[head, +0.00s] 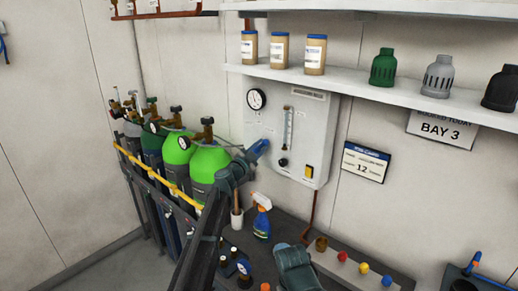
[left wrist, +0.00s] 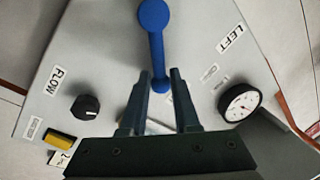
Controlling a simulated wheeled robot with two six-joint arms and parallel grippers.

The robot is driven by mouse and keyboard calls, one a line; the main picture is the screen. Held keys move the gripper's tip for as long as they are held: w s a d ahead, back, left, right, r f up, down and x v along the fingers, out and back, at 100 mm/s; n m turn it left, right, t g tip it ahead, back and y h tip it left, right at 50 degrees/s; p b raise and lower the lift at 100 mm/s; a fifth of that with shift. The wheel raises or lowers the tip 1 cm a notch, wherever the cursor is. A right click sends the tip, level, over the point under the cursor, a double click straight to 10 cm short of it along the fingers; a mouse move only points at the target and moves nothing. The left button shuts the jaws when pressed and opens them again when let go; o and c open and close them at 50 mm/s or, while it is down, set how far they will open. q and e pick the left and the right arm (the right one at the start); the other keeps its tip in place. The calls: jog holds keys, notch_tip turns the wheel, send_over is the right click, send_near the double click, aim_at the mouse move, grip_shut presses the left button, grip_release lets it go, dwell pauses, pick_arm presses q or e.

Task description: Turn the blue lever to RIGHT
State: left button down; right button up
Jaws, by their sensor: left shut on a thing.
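The blue lever (head: 258,149) is on the front of a pale grey wall box (head: 262,121), below its dial. In the head view it slants from upper right down to lower left. In the left wrist view the lever (left wrist: 155,48) has a wide round end at the top and a narrower end between my fingers. My left gripper (head: 245,160) is at the lower-left end of the lever; in the left wrist view its fingers (left wrist: 161,80) are shut on that narrow end. A LEFT label (left wrist: 230,38) shows on the panel.
The box also carries a black FLOW knob (left wrist: 86,107), a gauge (left wrist: 239,102) and a yellow switch (head: 309,171). Green-topped gas cylinders (head: 208,162) stand to the left. A spray bottle (head: 262,222) stands below. A shelf (head: 350,84) with jars juts out above.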

pick_arm(q)
jog(key=shift+s+d+f+m, duration=0.1)
jog(key=shift+s+d+m, duration=0.05)
jog(key=shift+d+m, duration=0.2)
dwell(0.3)
jog(key=c, duration=0.8)
grip_release()
jog(key=shift+a, duration=0.1)
jog(key=shift+s+a, duration=0.1)
jog(key=shift+s, duration=0.05)
jog(key=b+v, duration=0.2)
jog(key=v, duration=1.1)
jog(key=shift+s, duration=0.25)
jog(key=shift+a, duration=0.1)
